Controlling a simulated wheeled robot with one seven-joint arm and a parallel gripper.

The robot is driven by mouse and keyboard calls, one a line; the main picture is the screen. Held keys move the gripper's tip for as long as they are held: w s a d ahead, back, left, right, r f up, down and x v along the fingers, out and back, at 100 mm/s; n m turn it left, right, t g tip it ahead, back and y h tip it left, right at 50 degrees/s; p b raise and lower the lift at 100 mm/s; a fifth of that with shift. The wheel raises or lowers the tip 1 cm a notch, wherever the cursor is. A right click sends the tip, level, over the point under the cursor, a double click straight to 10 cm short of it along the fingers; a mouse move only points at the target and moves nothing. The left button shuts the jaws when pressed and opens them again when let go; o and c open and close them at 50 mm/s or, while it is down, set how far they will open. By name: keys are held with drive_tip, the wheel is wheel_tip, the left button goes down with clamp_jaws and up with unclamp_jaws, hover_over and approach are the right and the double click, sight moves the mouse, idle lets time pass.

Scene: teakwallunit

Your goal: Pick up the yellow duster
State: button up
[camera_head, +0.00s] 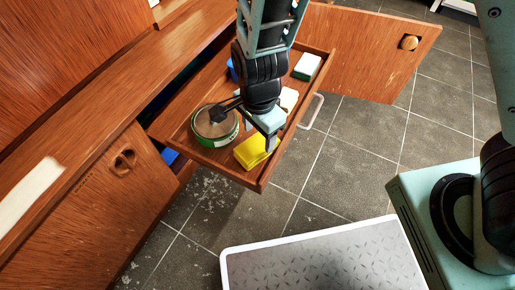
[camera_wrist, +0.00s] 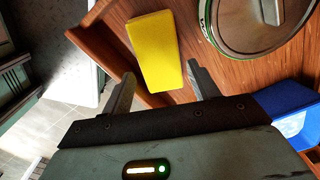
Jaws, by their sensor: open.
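The yellow duster (camera_head: 252,150) lies in the front corner of an open wooden drawer (camera_head: 269,169). In the wrist view the duster (camera_wrist: 155,50) is a yellow block on the drawer floor, just beyond the fingertips. My gripper (camera_head: 262,137) is above the drawer, close over the duster and partly hiding it in the head view. In the wrist view my gripper (camera_wrist: 158,83) is open and empty, with one finger to each side of the duster's near end. I cannot tell whether the fingers touch it.
A round green-rimmed tin (camera_head: 215,124) stands left of the duster. A blue container (camera_wrist: 290,112) is right of the gripper. A green-and-white sponge (camera_head: 307,66) lies at the drawer's far end. An open cabinet door (camera_head: 370,50) stands behind. Tiled floor (camera_head: 335,170) lies in front.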

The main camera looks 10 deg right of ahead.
sight(258, 144)
drive_tip(key=f+b, duration=0.1)
drive_tip(key=f, duration=0.1)
drive_tip(key=f+b, duration=0.2)
drive_tip(key=shift+s+a+f, duration=0.15)
drive_tip(key=shift+s+f, duration=0.05)
drive_tip(key=shift+f, duration=0.2)
drive_tip(key=shift+r, duration=0.1)
drive_tip(key=c, duration=0.7)
wheel_tip(258, 144, up, 10)
drive_tip(key=p, duration=0.6)
